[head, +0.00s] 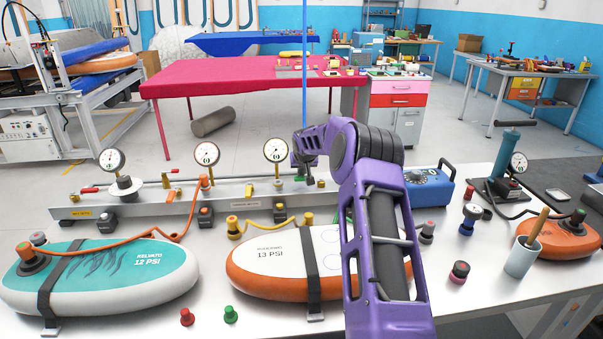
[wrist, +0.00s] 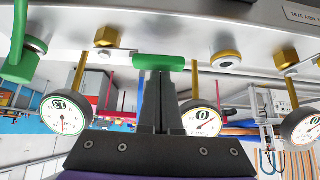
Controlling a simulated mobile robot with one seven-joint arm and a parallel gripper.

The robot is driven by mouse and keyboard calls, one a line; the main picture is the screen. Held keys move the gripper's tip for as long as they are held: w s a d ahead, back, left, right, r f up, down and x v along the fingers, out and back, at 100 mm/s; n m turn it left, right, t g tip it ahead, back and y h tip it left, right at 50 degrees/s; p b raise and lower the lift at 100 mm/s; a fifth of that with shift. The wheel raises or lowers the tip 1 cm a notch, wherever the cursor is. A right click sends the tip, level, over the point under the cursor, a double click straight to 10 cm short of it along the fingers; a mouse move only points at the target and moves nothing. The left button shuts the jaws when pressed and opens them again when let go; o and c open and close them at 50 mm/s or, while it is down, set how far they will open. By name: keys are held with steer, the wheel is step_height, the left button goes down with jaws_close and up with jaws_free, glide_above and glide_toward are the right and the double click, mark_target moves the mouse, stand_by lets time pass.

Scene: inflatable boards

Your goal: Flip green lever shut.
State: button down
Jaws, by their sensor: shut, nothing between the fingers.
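The green lever (wrist: 160,62) is in the middle of the wrist view. Its green handle lies level across the picture, with a thin metal arm running left near a brass nut (wrist: 107,36) on the manifold. My gripper (wrist: 160,98) is shut and empty, its dark fingertips right at the handle; whether they touch cannot be told. In the head view my gripper (head: 310,178) is at the right part of the silver manifold (head: 225,203), beside a small bit of green, the lever (head: 299,178). My purple arm hides the manifold's right end.
Pressure gauges (head: 275,150) stand along the manifold; in the wrist view one gauge (wrist: 66,112) is left of my fingers and another (wrist: 201,119) right. A green hose fitting (wrist: 22,50) is at the left. Inflatable boards (head: 275,262) lie in front, a blue box (head: 420,188) to the right.

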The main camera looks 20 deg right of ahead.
steer(key=shift+s+f, duration=0.1)
steer(key=shift+s, duration=0.05)
steer(key=shift+s+a+b, duration=0.15)
steer(key=shift+s+b, duration=0.25)
steer(key=shift+s, duration=0.35)
steer(key=shift+s+n+y, duration=0.4)
steer(key=shift+n+y, duration=0.2)
steer(key=shift+n, duration=0.2)
steer(key=s+d+n+y, duration=0.3)
steer(key=s+d+n, duration=0.1)
steer(key=s+n, duration=0.1)
steer(key=shift+s+n+y+b, duration=0.4)
steer(key=shift+n+b, duration=0.05)
steer(key=shift+n, duration=0.15)
